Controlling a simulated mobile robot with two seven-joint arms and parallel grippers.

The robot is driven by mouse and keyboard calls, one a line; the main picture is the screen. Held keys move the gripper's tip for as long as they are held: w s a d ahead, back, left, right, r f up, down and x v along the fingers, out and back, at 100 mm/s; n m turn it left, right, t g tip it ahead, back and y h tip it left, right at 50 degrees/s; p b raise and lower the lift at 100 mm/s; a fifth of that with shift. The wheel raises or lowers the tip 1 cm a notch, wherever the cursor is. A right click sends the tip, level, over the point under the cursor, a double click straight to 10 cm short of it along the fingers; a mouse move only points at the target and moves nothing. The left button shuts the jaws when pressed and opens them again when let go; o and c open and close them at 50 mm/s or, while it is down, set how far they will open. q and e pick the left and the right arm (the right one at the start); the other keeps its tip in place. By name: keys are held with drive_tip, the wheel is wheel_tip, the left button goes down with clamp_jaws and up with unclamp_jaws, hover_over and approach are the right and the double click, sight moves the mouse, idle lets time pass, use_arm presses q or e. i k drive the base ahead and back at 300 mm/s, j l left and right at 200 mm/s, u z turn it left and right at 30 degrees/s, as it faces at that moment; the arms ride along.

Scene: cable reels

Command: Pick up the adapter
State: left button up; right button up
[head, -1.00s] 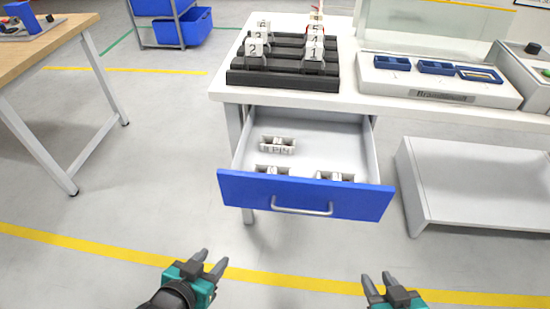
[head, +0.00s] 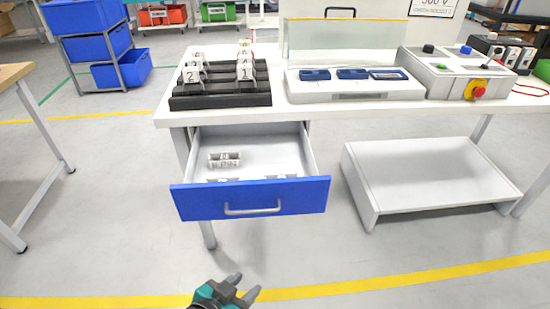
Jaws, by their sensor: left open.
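A light-coloured adapter-like block (head: 224,160) lies in the open drawer (head: 250,199) under the white table, toward its left rear. Tops of more such blocks show just behind the blue drawer front, which hides most of them. I cannot tell which of these is the adapter. My left gripper (head: 243,286) is at the bottom of the view, in front of and below the drawer, open, empty and apart from everything. My right gripper is out of view.
A black rack (head: 219,99) with numbered white blocks stands on the white table (head: 300,115). A tray with blue bins (head: 352,73) and a control box with a red knob (head: 476,89) stand right of it. A low white shelf (head: 430,180) is at lower right. The floor before the drawer is clear.

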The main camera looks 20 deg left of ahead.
sight(225, 160)
drive_tip(key=j+z, duration=0.25)
drive_tip(key=z, duration=0.15)
drive_tip(key=j+z, duration=0.25)
drive_tip(key=z, duration=0.15)
drive_tip(key=k+j, duration=0.1)
drive_tip(key=j, duration=0.2)
drive_tip(key=k+j, duration=0.1)
drive_tip(key=j, duration=0.15)
drive_tip(key=k+j, duration=0.15)
drive_tip(key=j, duration=0.15)
